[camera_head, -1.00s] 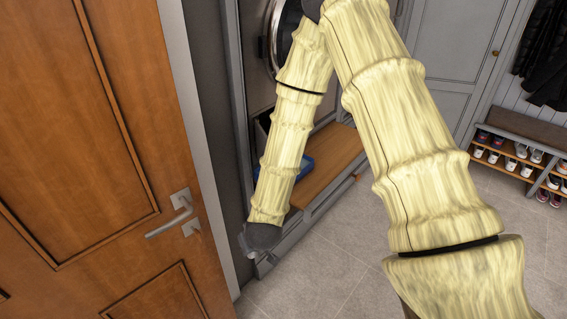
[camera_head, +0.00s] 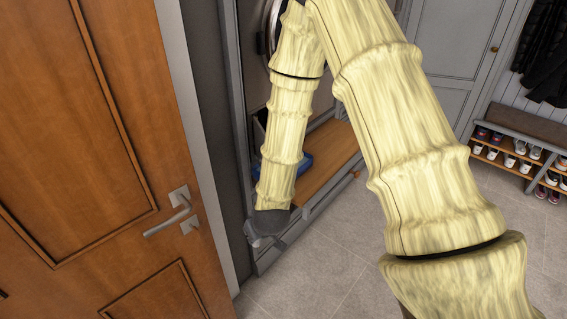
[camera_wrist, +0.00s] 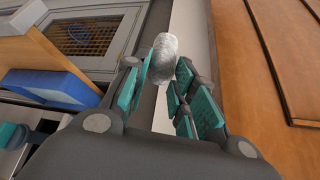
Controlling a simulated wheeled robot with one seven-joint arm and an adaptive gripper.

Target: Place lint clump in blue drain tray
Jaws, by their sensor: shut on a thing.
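A grey-white, fuzzy lint clump (camera_wrist: 164,50) sits between the fingertips of my gripper (camera_wrist: 164,76) in the wrist view, and the teal-padded fingers are shut on it. In the head view my gripper is a dark shape at the end of my pale arm, low in front of the bench's left end; its fingers and the clump cannot be made out there. The blue drain tray (camera_head: 306,163) shows partly behind my forearm, on the bench. In the wrist view the blue tray (camera_wrist: 55,86) is at the left, apart from the clump.
The wooden bench top (camera_head: 328,152) runs right of the tray. A brown door (camera_head: 90,150) with a lever handle (camera_head: 172,213) stands close on the left. A shoe rack (camera_head: 510,150) is at the far right. The tiled floor between is clear.

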